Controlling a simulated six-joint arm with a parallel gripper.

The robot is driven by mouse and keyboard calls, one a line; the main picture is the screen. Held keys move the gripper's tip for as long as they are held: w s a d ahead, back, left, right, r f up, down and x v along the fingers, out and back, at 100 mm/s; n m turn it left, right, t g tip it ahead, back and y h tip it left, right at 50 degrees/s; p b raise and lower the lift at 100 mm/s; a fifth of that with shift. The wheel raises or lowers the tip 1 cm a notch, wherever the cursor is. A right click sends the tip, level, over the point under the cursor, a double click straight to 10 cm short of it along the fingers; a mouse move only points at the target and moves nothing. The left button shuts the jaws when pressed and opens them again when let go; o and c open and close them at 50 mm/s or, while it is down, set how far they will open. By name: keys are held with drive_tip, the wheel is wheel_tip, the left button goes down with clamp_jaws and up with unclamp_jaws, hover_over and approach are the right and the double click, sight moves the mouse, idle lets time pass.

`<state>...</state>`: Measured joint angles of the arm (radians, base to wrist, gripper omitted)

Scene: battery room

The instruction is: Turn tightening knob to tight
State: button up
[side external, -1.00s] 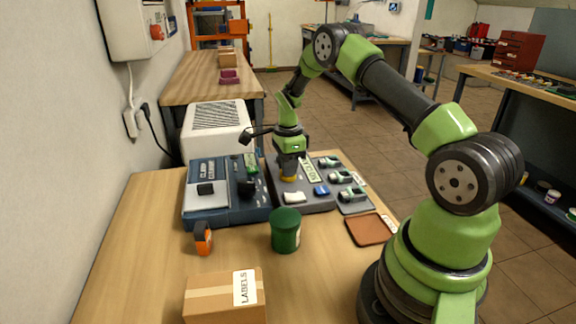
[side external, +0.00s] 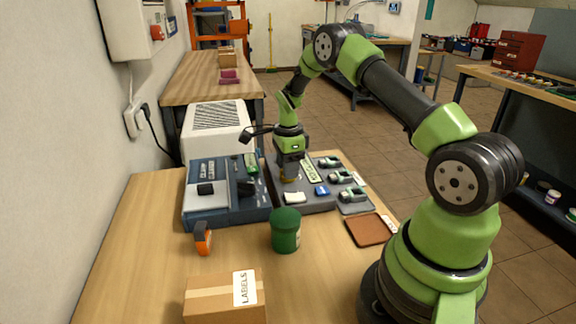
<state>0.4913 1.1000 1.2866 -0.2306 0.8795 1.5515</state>
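My gripper (side external: 289,176) points down over the sloped grey panel (side external: 311,203) in the middle of the bench. A small dull yellow-brown part, possibly the tightening knob, shows right at my fingertips. The fingers cover most of it, and I cannot tell whether they are closed on it or just touch it. Its turn position and any tight mark are not readable. A pale label strip (side external: 312,171) lies on the panel just right of my gripper. A white pad (side external: 295,197) and a blue block (side external: 322,191) sit in front of it.
A blue clamp unit (side external: 228,211) with a black control (side external: 245,188) stands close left. Several green-grey parts (side external: 340,177) lie right. A green canister (side external: 286,231), orange device (side external: 203,238), brown tray (side external: 371,229) and labels box (side external: 224,300) stand nearer.

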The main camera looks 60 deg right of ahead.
wheel_tip(320, 180, up, 9)
drive_tip(key=shift+r, duration=0.5)
drive_tip(key=s+a+r+n+t, duration=0.2)
drive_tip(key=s+a+r+n, duration=0.1)
drive_tip(key=a+r+n, duration=0.3)
drive_tip(key=s+a+r+n+t, duration=0.1)
drive_tip(key=s+a+r+n, duration=0.25)
drive_tip(key=a+r, duration=0.4)
drive_tip(key=s+a+r+n+t+y, duration=0.1)
drive_tip(key=s+a+n+t, duration=0.1)
drive_tip(key=s+a+n, duration=0.2)
drive_tip(key=s+a+r+n+t+y, duration=0.1)
drive_tip(key=s+a+n, duration=0.3)
drive_tip(key=s+n, duration=0.4)
drive_tip(key=shift+s+r+t, duration=0.4)
drive_tip(key=shift+s+t, duration=0.2)
drive_tip(key=shift+s, duration=0.5)
